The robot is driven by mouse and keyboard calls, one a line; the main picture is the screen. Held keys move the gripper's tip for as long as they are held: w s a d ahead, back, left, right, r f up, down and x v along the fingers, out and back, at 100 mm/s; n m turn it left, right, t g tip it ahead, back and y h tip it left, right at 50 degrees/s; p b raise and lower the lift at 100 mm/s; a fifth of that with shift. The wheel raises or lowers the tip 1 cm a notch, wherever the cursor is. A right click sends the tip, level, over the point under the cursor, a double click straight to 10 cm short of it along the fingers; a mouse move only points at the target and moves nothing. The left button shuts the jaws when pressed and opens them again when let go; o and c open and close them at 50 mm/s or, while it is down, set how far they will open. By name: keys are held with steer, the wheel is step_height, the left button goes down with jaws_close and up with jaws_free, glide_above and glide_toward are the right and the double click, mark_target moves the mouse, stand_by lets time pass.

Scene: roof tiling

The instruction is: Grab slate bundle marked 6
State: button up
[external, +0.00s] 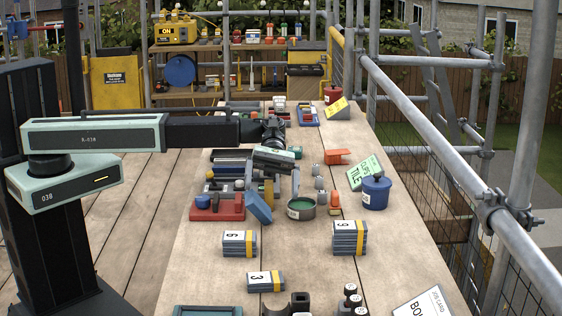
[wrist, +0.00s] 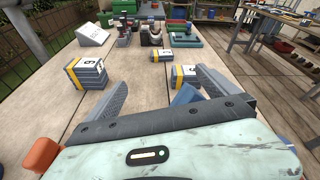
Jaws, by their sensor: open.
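Two slate bundles with yellow bands stand apart on the plank table, the left bundle (external: 239,244) and the right bundle (external: 349,239). Each label has a numeral like 6 or 9; I cannot tell surely which is 6. A flatter bundle marked 3 (external: 265,282) lies nearer the camera. In the wrist view, facing the other way, the external left bundle (wrist: 185,77) is at right, the right bundle (wrist: 88,73) at left, and bundle 3 (wrist: 162,56) beyond. My gripper (external: 283,188) is open and empty, above the table behind the bundles; its spread fingers (wrist: 160,98) frame bare wood.
A red tray (external: 217,208), a tilted blue block (external: 258,207), a green-filled tin (external: 301,208) and a blue pot (external: 376,193) stand near my gripper. A white sign (external: 424,303) and small dark items are at the front. Scaffold rails (external: 440,130) run along the right.

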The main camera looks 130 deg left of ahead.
steer(key=m+g+p, duration=0.1)
steer(key=m, duration=0.1)
glide_toward(239, 246)
step_height(239, 246, up, 4)
steer(key=s, duration=0.1)
steer(key=shift+s+d+f+y, duration=0.1)
steer(key=shift+s+f+y, duration=0.15)
steer(key=shift+f+y, duration=0.6)
steer(key=shift+y, duration=0.15)
steer(key=shift+w+d+f+b, duration=0.1)
steer(key=shift+w+f+b, duration=0.2)
steer(key=shift+f, duration=0.15)
steer(key=b+x, duration=0.5)
steer(key=x, duration=0.6)
steer(key=shift+f, duration=0.15)
steer(key=c, duration=1.8)
steer(key=shift+r, duration=0.25)
